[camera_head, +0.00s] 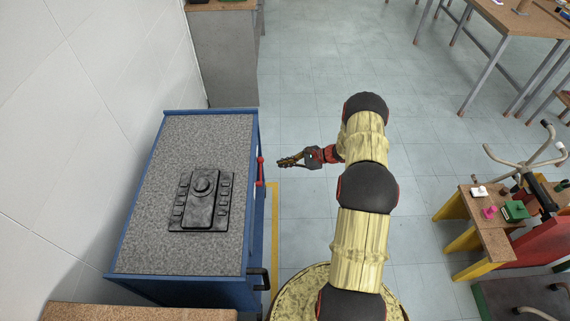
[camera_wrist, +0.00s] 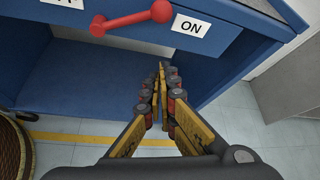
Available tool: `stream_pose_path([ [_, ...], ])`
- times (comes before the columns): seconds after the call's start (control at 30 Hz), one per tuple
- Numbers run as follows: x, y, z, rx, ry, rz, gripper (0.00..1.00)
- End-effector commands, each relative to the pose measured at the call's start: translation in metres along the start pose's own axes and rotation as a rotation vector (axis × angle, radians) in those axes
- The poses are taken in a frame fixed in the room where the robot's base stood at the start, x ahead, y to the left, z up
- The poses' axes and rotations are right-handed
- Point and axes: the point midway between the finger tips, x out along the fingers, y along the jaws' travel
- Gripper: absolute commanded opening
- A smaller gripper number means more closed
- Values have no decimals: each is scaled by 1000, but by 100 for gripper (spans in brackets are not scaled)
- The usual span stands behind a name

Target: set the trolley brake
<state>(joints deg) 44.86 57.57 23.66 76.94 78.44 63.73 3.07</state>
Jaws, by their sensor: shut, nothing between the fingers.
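The trolley (camera_head: 250,205) is blue with a speckled grey top and stands at the left against the white wall. A red brake lever (camera_head: 260,170) is on its right side. In the wrist view the red lever (camera_wrist: 130,20) has a round knob at its right end, close to a white ON label (camera_wrist: 190,26); a second label at the left is partly cut off. My gripper (camera_head: 282,163) is shut and empty, just right of the lever in the head view. In the wrist view my fingertips (camera_wrist: 160,68) are below the knob and apart from it.
A black device with a dial (camera_head: 203,190) lies on the trolley top. A yellow floor line (camera_head: 274,235) runs along the trolley's right side. A workbench with a stripped chair base (camera_head: 525,160) stands at the right.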

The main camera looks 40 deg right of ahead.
Motion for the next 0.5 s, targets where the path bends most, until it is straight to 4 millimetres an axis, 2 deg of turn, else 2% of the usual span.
stream_pose_path([
  [0.03, 13, 2, -1, -1, -1, 4, 0],
  [0.33, 71, 1, -1, -2, -1, 3, 0],
  [0.5, 59, 0, 23, -2, 1, 0, 0],
])
